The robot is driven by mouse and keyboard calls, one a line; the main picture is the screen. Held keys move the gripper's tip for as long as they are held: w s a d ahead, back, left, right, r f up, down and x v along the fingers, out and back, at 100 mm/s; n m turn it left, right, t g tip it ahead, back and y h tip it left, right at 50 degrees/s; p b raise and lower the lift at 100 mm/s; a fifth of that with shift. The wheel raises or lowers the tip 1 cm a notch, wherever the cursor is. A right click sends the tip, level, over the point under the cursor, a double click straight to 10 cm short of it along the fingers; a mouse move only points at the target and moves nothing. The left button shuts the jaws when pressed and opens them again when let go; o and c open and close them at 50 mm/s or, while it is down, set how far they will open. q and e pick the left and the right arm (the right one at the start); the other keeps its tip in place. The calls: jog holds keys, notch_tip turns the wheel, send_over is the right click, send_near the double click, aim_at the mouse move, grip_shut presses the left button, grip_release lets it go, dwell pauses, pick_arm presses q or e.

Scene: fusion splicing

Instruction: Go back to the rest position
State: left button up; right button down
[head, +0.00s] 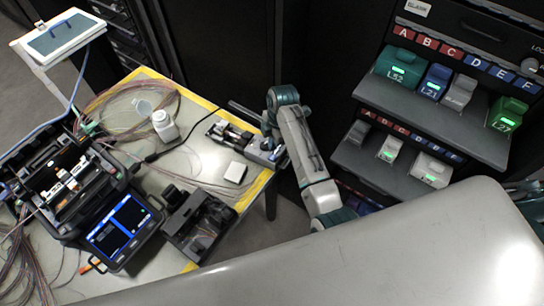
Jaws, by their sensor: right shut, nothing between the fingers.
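My right gripper (267,151) is at the right corner of the work table (205,165), at the end of my grey and teal arm. It looks shut, with nothing seen held in it. It is close beside a small dark and silver device (228,134) on the table; I cannot tell whether they touch. My left gripper does not show. The fusion splicer (75,185) stands open on the left of the table, with its blue screen (120,228) lit.
A white bottle (165,126), a small white block (235,172) and a black open case (200,225) are on the table, with loose fibres around. A lettered rack (430,110) with coloured boxes stands at right. Dark floor lies between table and rack.

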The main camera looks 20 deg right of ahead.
dwell(0.5)
jog(key=s+d+f+m+t, duration=0.1)
jog(key=s+d+f+m, duration=0.1)
jog(key=s+d+m, duration=0.45)
jog(key=s+d+r+m+t+h, duration=0.1)
jog(key=s+r+m, duration=0.25)
jog(key=s, duration=0.45)
jog(key=s+d+r+m+t+h, duration=0.1)
jog(key=s+d+r+m, duration=0.2)
jog(key=s, duration=0.5)
jog(key=s+r+m+t+h, duration=0.1)
jog(key=s+r+m, duration=0.2)
jog(key=s+m, duration=0.35)
notch_tip(320, 180, down, 40)
jog(key=s+d+f+g+b, duration=0.1)
jog(key=s+d+g+b, duration=0.15)
jog(key=b, duration=0.65)
jog(key=s+f+b, duration=0.2)
jog(key=s+f, duration=0.7)
jog(key=f, duration=0.2)
jog(key=s+d+f+b, duration=0.1)
jog(key=s+f+b, duration=0.2)
jog(key=s+f, duration=0.5)
notch_tip(320, 180, down, 4)
jog(key=shift+s+d+r, duration=0.15)
jog(key=shift+s+d, duration=0.05)
jog(key=shift+s, duration=0.15)
